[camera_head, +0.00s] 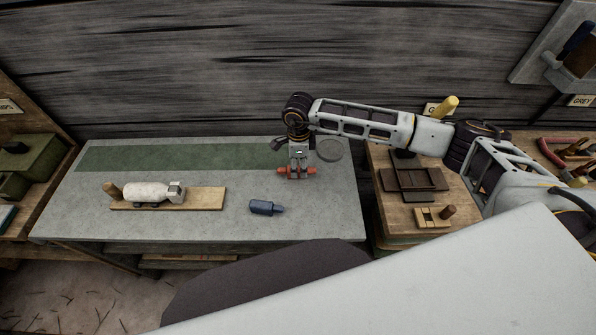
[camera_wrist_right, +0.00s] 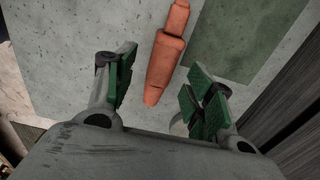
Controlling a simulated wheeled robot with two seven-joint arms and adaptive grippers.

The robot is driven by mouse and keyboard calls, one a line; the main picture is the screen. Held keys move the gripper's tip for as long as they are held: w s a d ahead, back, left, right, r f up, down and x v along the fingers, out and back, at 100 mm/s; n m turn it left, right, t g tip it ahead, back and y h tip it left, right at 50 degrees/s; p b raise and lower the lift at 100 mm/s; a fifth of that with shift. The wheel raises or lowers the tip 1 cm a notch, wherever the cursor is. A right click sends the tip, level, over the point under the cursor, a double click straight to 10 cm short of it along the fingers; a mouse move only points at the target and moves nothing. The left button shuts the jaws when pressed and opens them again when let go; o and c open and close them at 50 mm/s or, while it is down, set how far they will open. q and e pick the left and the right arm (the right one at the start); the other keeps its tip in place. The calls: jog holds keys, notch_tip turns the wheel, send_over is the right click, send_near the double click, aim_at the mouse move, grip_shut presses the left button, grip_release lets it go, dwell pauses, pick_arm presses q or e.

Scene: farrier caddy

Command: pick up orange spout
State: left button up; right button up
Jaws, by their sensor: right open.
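The orange spout (camera_head: 311,171) lies on the grey table top, near the right end of the green strip. My right gripper (camera_head: 298,167) is right above it in the head view. In the right wrist view, the orange spout (camera_wrist_right: 168,55) lies with its tapered end between the green pads of my open right gripper (camera_wrist_right: 160,82). The pads stand on either side of it, apart from it. I cannot tell the exact height gap. My left gripper is not in view.
A grey round disc (camera_head: 329,150) lies just right of my right gripper. A dark blue bottle-like object (camera_head: 262,207) lies in front on the table. A wooden board (camera_head: 210,199) with a white object (camera_head: 147,192) is at left.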

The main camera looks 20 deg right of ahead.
jog(key=shift+w+a+f+p, duration=0.1)
jog(key=shift+f+p, duration=0.35)
jog(key=shift+f, duration=1.5)
jog(key=shift+c, duration=0.3)
jog(key=c, duration=1.1)
jog(key=shift+r, duration=0.1)
jog(key=shift+r+b, duration=0.9)
jog(key=shift+r, duration=4.05)
jog(key=shift+n, duration=0.4)
